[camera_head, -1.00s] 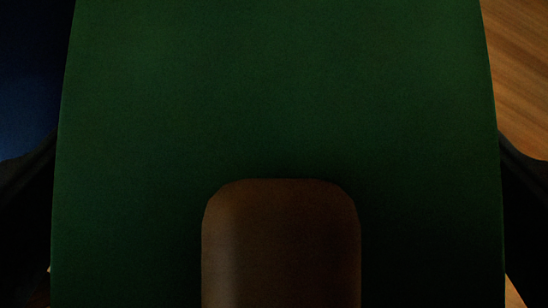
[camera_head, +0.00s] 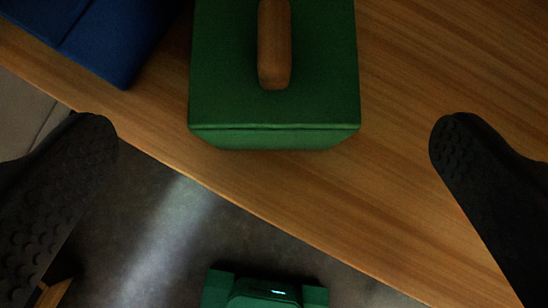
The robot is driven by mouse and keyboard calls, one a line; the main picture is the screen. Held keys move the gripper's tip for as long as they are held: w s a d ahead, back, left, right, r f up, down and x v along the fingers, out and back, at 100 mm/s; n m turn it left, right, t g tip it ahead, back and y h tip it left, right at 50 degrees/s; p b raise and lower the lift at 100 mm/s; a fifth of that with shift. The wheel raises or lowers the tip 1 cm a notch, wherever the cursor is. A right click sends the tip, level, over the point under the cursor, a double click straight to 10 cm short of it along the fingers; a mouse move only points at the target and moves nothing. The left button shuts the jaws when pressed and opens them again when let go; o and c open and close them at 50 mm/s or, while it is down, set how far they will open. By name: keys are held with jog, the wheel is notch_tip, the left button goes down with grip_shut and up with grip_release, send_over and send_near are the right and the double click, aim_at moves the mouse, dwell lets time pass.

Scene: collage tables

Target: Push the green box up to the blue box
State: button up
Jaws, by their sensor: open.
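The green box (camera_head: 225,85) stands on the wooden table near its edge, at the top middle of the view. It has a brown wooden handle (camera_head: 274,45) on top. The blue box (camera_head: 118,50) is at the upper left, cut off by the frame, with a strip of table showing between it and the green box. My gripper (camera_head: 272,140) is open and empty. Its two black fingers are wide apart, one at the left and one at the right, and neither touches the green box.
The wooden table (camera_head: 420,80) has free room to the right of the green box. Its edge runs diagonally from upper left to lower right. Beyond it lies a grey floor (camera_head: 170,230). A dark green object with a small light (camera_head: 265,290) shows at the bottom.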

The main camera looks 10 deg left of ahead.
jog(key=v, duration=0.3)
jog(key=shift+r, duration=0.1)
dwell(0.5)
